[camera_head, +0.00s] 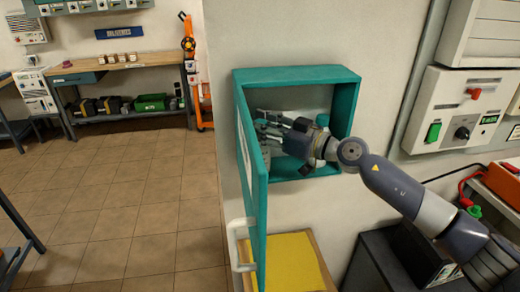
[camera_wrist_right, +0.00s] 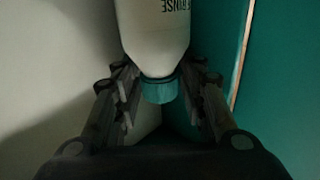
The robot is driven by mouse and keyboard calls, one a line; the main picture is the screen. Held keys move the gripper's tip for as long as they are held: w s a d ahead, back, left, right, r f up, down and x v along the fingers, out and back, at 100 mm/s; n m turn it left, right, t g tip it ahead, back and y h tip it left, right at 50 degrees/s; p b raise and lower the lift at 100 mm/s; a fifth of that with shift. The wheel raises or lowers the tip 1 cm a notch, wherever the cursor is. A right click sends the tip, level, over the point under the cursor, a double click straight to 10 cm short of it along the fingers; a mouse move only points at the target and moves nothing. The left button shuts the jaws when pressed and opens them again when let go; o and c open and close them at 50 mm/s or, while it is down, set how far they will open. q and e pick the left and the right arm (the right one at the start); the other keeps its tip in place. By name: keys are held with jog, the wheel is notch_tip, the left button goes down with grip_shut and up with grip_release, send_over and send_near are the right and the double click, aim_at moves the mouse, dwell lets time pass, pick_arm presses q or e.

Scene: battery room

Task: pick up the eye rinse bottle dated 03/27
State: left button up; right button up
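A white bottle (camera_wrist_right: 155,40) with a teal cap (camera_wrist_right: 159,90) shows in the right wrist view, cap down in the picture. Part of the word "RINSE" reads upside down on it; no date is visible. My right gripper (camera_head: 270,128) is inside the teal wall cabinet (camera_head: 297,74), whose door (camera_head: 250,190) stands open. In the right wrist view its fingers (camera_wrist_right: 160,76) are spread on both sides of the bottle's cap end, and contact is not clear. The bottle cannot be made out in the head view. My left gripper is not in view.
The cabinet's walls and door lie close around my right gripper. A yellow-topped surface (camera_head: 295,262) is below. Electrical boxes (camera_head: 455,112) hang on the right wall. A workbench (camera_head: 115,67) stands at the far left, with clear tiled floor (camera_head: 130,195) before it.

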jog(key=shift+d, duration=0.1)
grip_shut()
jog(key=shift+r, duration=0.25)
